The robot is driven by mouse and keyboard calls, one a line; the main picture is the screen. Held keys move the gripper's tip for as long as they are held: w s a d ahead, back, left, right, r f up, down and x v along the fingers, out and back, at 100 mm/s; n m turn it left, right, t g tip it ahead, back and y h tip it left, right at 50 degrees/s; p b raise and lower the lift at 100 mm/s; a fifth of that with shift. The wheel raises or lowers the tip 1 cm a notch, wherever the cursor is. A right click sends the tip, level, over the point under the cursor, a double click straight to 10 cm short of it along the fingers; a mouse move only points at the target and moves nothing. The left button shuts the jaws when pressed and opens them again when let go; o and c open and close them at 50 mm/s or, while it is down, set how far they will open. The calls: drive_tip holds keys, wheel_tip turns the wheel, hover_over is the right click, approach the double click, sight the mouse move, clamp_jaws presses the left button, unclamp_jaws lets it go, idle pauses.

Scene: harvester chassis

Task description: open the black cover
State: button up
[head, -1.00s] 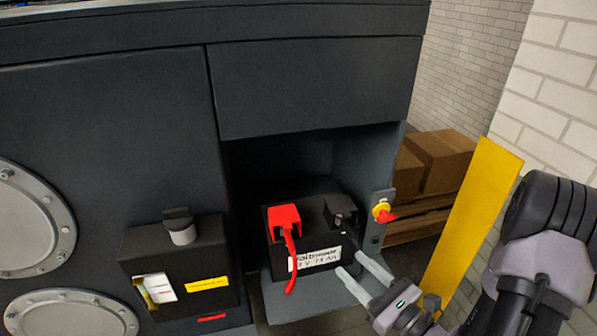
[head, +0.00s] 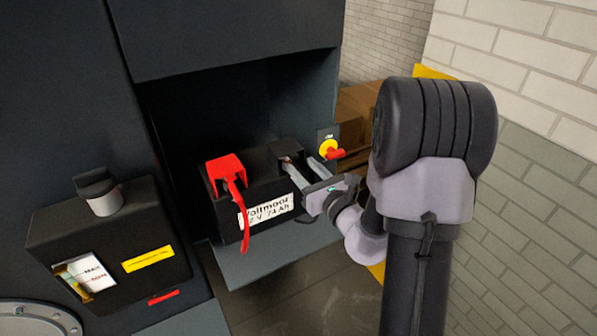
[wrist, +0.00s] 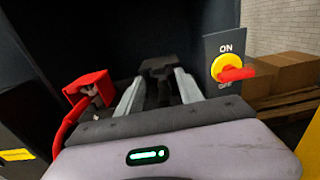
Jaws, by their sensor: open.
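The black cover (head: 286,149) sits on the right end of the black battery (head: 228,222), next to the red cover (head: 225,170). In the wrist view the black cover (wrist: 157,66) shows between and just beyond my fingertips. My gripper (head: 301,164) is open, its two fingers reaching over the battery's right end, one on each side of the cover's line. My gripper (wrist: 158,75) holds nothing that I can see. Whether a finger touches the cover cannot be told. The near finger partly hides the cover in the head view.
A yellow and red ON/OFF switch (wrist: 228,68) is close to the right of my fingers. The bay's dark wall (head: 225,105) and top panel (head: 225,35) surround the battery. A black box (head: 110,240) stands to the left. A red cable (head: 240,210) hangs in front.

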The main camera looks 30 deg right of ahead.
sight(299, 170)
drive_tip(key=shift+w, duration=1.5)
drive_tip(key=shift+r, duration=0.1)
clamp_jaws()
